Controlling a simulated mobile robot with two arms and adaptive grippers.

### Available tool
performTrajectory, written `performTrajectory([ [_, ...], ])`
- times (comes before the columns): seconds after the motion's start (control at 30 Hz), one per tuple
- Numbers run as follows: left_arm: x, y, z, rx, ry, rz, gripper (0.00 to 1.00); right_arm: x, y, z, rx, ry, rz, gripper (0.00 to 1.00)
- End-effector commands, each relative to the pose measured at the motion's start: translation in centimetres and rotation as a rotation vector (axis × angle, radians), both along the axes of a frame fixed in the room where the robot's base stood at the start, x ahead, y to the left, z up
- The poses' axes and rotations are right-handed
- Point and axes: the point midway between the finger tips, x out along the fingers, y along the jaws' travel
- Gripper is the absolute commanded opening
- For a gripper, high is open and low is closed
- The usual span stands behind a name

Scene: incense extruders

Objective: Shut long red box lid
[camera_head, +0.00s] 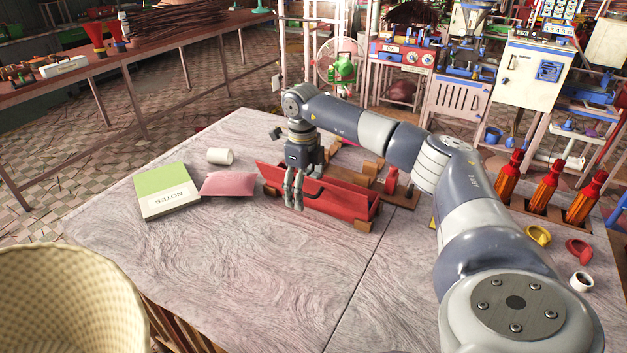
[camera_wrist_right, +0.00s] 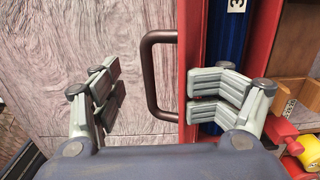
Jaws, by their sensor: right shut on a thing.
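The long red box (camera_head: 345,197) lies on the wooden table, its long side toward me. A dark curved handle (camera_wrist_right: 150,75) stands on its near red side, and the wrist view shows a red edge (camera_wrist_right: 192,50) with a blue interior (camera_wrist_right: 230,45) beyond it, so the box is open there. My right gripper (camera_head: 293,188) points down at the box's near side, left of its middle. In the wrist view its fingers (camera_wrist_right: 160,97) stand apart on either side of the handle and red edge. Exact contact is hard to see. My left gripper is not in view.
Left of the box are a pink packet (camera_head: 228,184), a green-and-white notes pad (camera_head: 163,190) and a white cup (camera_head: 220,156). Wooden parts (camera_head: 401,192) sit close behind the box. Amber bottles (camera_head: 548,186) stand at right. The front table area is clear.

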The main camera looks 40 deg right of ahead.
Motion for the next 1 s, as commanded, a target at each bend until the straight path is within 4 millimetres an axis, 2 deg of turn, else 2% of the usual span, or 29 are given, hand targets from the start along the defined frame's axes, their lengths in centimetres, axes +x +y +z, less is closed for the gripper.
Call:
performTrajectory([
  [0.2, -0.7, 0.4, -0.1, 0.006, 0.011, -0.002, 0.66, 0.1, 0.4, -0.1, 0.006, 0.0, 0.007, 0.62],
  [0.57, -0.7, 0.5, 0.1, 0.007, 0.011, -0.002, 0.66, 0.2, 0.2, 0.2, 0.006, -0.002, 0.006, 0.6],
  [1.0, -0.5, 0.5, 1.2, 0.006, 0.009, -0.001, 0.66, 0.7, -0.9, 1.2, 0.004, -0.003, 0.005, 0.42],
])
